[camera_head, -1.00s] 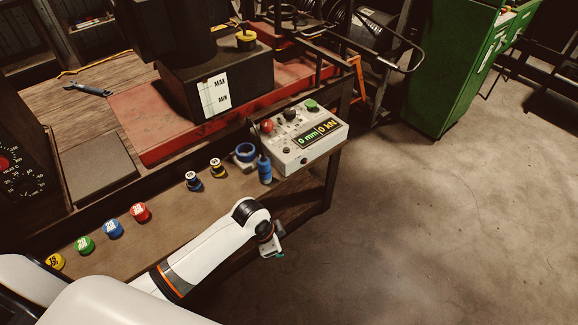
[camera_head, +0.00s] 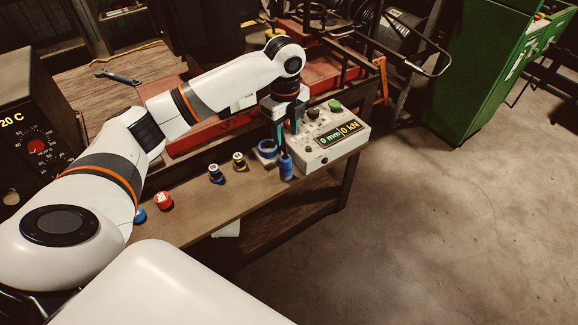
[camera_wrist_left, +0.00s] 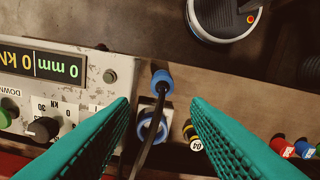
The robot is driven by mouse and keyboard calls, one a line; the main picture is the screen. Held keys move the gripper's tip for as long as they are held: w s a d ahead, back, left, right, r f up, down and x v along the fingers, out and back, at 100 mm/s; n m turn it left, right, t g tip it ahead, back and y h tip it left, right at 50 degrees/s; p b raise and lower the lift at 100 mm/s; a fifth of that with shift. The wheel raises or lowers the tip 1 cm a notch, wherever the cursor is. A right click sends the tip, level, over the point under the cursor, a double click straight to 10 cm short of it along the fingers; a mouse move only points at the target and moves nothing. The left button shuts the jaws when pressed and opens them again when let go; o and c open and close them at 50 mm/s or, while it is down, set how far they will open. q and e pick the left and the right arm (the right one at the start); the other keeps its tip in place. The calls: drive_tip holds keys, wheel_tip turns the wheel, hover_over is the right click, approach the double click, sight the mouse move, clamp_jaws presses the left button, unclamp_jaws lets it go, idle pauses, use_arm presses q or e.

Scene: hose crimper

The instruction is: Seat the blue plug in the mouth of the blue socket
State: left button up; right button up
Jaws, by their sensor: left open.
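The blue plug (camera_head: 286,167) stands upright on the bench ledge beside the control box in the head view. The blue socket (camera_head: 267,148), a blue ring on a pale body, sits just left of and behind it. In the left wrist view the plug (camera_wrist_left: 162,78) shows between my fingers with a dark line running down from it, past the socket (camera_wrist_left: 152,128). My left gripper (camera_head: 287,136) is open and empty, with teal fingers pointing down above the plug and socket. In the left wrist view the fingertips (camera_wrist_left: 160,102) lie either side of both. My right gripper is out of view.
The control box (camera_head: 330,138) with a lit display stands close on the right of the plug. Two yellow-and-black fittings (camera_head: 238,162) (camera_head: 216,174) stand to the left. A red cap (camera_head: 163,200) and a blue cap (camera_head: 140,215) lie further left. The ledge's front part is clear.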

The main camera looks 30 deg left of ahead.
sight(285, 154)
use_arm(q)
wheel_tip(285, 154, down, 7)
drive_tip(key=shift+r+p, duration=0.2)
drive_tip(key=shift+p, duration=0.65)
drive_tip(key=shift+s+f, duration=0.1)
drive_tip(key=shift+f, duration=0.25)
wheel_tip(285, 154, down, 4)
drive_tip(key=shift+s+r+p, duration=0.1)
drive_tip(key=shift+r+p, duration=0.1)
drive_tip(key=shift+p, duration=0.7)
drive_tip(key=shift+f, duration=0.45)
drive_tip(key=c, duration=0.8)
